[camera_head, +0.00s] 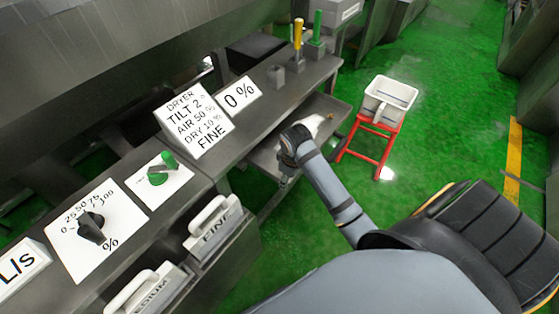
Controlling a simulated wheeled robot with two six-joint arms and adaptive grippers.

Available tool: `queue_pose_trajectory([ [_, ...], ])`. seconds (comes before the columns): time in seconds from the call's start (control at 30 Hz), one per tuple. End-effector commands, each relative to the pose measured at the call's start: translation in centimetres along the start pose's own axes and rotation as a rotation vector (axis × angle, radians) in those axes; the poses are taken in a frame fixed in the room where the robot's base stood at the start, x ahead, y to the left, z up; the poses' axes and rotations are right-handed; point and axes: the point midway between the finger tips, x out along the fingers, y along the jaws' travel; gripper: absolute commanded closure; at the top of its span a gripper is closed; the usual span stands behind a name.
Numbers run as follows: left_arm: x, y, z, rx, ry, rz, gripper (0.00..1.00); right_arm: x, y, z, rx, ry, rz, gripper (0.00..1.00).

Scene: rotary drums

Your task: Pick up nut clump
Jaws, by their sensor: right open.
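My right arm reaches in from the lower right, and its gripper (285,180) points down over the grey metal tray (330,106) below the bench. The gripper is small and partly hidden by its own wrist, and it is open. A small pale, whitish patch (316,122) lies on the tray just beyond my wrist; I cannot tell whether it is the nut clump. No nut clump shows clearly elsewhere. My left gripper is not in view.
A grey bench (262,108) with signs, a green knob (161,168) and a black knob (91,227) runs along the left. Labelled scoops (213,229) hang at its front. A white bin (388,99) sits on a red stand (367,147). Green floor lies open at right.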

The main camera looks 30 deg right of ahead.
Motion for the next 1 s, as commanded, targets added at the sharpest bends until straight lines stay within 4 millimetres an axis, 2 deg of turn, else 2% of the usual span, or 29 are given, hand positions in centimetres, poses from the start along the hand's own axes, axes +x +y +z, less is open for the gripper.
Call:
queue_pose_trajectory([
  [0.27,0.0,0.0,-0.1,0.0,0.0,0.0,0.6,-1.5,3.6,-3.5,-0.111,-0.043,-0.037,0.44],
  [0.5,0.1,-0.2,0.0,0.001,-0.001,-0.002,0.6,-4.6,7.4,-6.8,-0.234,-0.08,-0.103,0.44],
  [0.67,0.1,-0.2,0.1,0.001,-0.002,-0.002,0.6,-5.8,8.3,-7.5,-0.272,-0.088,-0.129,0.44],
  [0.83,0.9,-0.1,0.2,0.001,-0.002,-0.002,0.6,-4.9,8.2,-7.4,-0.273,-0.089,-0.13,0.44],
  [1.0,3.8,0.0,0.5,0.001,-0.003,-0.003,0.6,-2.0,7.9,-7.0,-0.272,-0.089,-0.129,0.44],
])
